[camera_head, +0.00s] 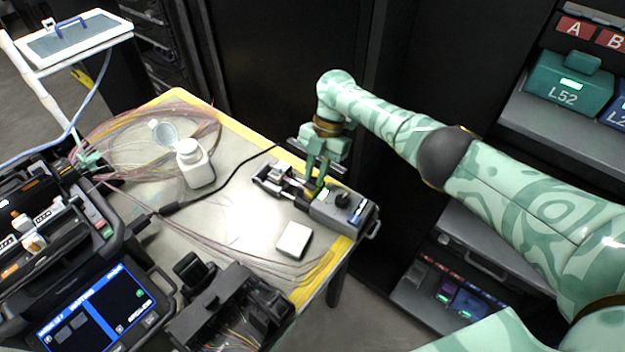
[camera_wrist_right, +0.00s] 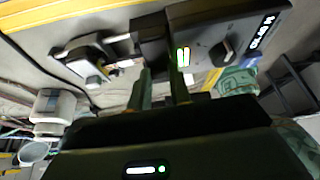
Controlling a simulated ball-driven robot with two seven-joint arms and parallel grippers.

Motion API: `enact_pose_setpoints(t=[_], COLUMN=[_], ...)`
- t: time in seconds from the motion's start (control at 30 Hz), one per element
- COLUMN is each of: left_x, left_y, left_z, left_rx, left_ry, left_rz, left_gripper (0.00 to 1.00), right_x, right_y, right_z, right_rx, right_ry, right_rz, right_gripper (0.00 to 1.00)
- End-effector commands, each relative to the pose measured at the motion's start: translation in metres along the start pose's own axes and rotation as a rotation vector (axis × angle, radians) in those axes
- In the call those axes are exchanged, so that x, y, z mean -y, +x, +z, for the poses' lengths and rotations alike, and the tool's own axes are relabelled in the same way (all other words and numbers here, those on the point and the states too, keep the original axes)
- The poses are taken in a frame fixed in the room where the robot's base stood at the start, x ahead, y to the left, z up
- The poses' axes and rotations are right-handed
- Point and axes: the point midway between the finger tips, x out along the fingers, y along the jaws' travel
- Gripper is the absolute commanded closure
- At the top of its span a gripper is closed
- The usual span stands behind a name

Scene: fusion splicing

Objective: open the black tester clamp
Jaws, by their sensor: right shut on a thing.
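The grey tester (camera_head: 345,208) with a black knob and a small lit display sits near the table's right edge, and it also shows in the right wrist view (camera_wrist_right: 215,38). The black tester clamp (camera_wrist_right: 152,38) is the dark block at the tester's end, beside the lit display. My right gripper (camera_head: 316,184) reaches down over it from above. In the right wrist view its two fingers (camera_wrist_right: 160,82) are shut on the black clamp; the exact contact is partly hidden.
A silver fixture (camera_head: 279,180) adjoins the tester. Splicing machines fill the front left. Bare table (camera_head: 235,220) shows in the middle.

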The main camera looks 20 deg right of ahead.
Motion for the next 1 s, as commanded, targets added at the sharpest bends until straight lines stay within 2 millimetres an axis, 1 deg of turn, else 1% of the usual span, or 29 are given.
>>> enact_pose_setpoints(t=[0.03, 0.1, 0.3, 0.5, 0.87, 0.9, 0.97, 1.0], left_x=[-0.001, -0.002, -0.003, -0.004, -0.004, -0.004, -0.004, -0.004], left_y=[0.010, 0.016, 0.029, 0.033, 0.033, 0.033, 0.033, 0.033], left_z=[0.003, 0.005, 0.010, 0.011, 0.011, 0.011, 0.011, 0.011], left_rx=[0.007, 0.012, 0.021, 0.024, 0.024, 0.024, 0.024, 0.024], left_ry=[0.000, 0.000, 0.000, 0.000, 0.000, 0.000, 0.000, 0.000], left_rz=[0.002, 0.004, 0.007, 0.008, 0.009, 0.009, 0.009, 0.009], left_gripper=[0.64, 0.64, 0.64, 0.64, 0.64, 0.64, 0.64, 0.64], right_x=[-0.001, -0.001, -0.001, 0.000, 0.000, 0.000, 0.000, 0.000], right_y=[0.004, 0.003, -0.002, -0.005, -0.007, -0.007, -0.007, -0.007], right_z=[0.004, 0.006, 0.007, 0.008, 0.008, 0.008, 0.008, 0.008], right_rx=[-0.030, -0.070, -0.150, -0.183, -0.187, -0.186, -0.186, -0.187], right_ry=[0.003, 0.003, 0.002, 0.002, 0.002, 0.002, 0.002, 0.002], right_rz=[0.001, 0.000, -0.001, 0.000, 0.000, 0.000, 0.000, 0.000], right_gripper=[1.00, 1.00, 1.00, 1.00, 1.00, 0.77, 0.61, 0.58])
